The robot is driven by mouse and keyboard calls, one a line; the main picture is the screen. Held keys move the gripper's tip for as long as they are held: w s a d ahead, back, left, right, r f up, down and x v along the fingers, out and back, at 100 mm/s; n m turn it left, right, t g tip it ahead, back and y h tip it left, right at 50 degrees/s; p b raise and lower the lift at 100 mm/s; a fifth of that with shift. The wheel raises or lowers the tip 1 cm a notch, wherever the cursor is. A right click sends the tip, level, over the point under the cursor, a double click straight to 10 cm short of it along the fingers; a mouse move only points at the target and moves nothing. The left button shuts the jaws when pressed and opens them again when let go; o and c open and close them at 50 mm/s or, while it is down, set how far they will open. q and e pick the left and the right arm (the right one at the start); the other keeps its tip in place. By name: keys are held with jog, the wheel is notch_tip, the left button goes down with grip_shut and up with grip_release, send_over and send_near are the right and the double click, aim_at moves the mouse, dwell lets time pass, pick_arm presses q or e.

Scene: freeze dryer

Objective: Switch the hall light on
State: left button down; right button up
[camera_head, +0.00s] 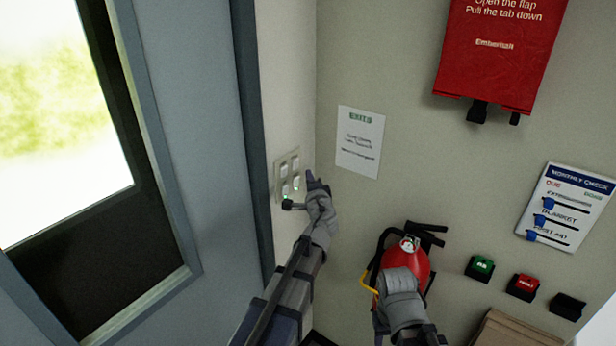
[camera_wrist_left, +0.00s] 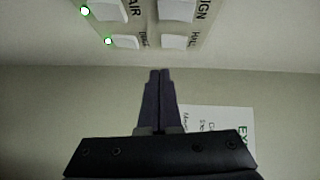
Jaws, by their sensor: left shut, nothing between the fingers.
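A pale switch panel (camera_head: 279,182) with several white rockers is on the narrow wall beside the door frame. In the left wrist view the rocker labelled HALL (camera_wrist_left: 175,41) is in the nearer row, with no lit lamp visible beside it. The rocker to its left (camera_wrist_left: 125,42) and the AIR rocker (camera_wrist_left: 108,10) have green lamps lit. My left gripper (camera_head: 312,178) is shut and empty, just right of the panel. Its closed fingertips (camera_wrist_left: 160,73) appear below the HALL rocker, apart from it. My right gripper (camera_head: 402,282) overlaps the red extinguisher; its fingers cannot be made out.
A red fire extinguisher (camera_head: 416,262) with a black hose is at the lower middle. A notice (camera_head: 360,142) hangs right of the panel. A red box (camera_head: 497,50), a checklist board (camera_head: 567,207) and small button boxes (camera_head: 480,267) are farther right. A windowed door (camera_head: 185,130) fills the left.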

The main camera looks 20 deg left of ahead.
pick_arm(q)
jog(key=f+v, duration=0.2)
jog(key=v, duration=0.8)
jog(key=shift+d+b, duration=0.3)
jog(key=shift+b, duration=0.1)
jog(key=shift+s, duration=0.1)
